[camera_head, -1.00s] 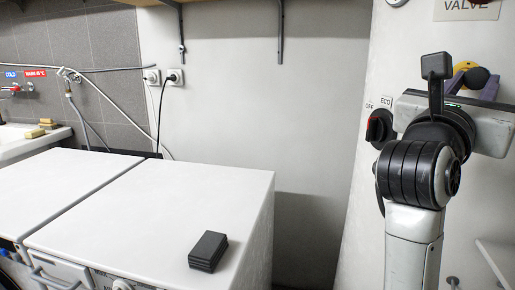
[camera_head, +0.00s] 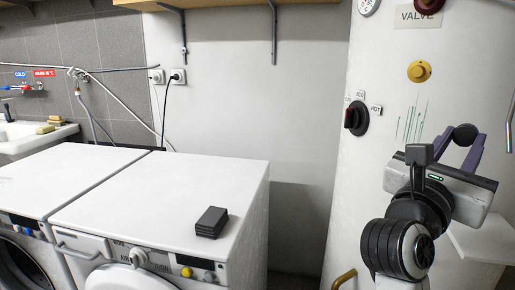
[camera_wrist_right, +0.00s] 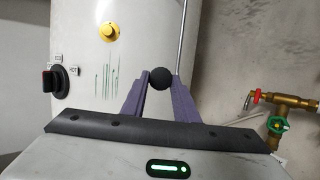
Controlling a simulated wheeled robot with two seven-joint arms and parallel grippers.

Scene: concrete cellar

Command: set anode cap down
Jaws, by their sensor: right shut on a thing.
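The anode cap appears to be the round black knob (camera_head: 465,134) between the tips of my right gripper. My right gripper (camera_wrist_right: 160,82) has purple fingers, shut on this black cap (camera_wrist_right: 161,77). It holds the cap in the air in front of the white boiler (camera_head: 385,150). A yellow round fitting (camera_head: 419,71) sits on the boiler, up and left of the cap; it also shows in the right wrist view (camera_wrist_right: 109,32). Green streaks run down the boiler below it. My left gripper is not in view.
A white shelf (camera_head: 482,243) juts out below my right gripper. A black dial (camera_head: 356,118) is on the boiler. In the wrist view, brass pipework with a red handle (camera_wrist_right: 262,97) stands at right. A dark stack (camera_head: 211,222) lies on the white washing machine (camera_head: 180,190), otherwise clear.

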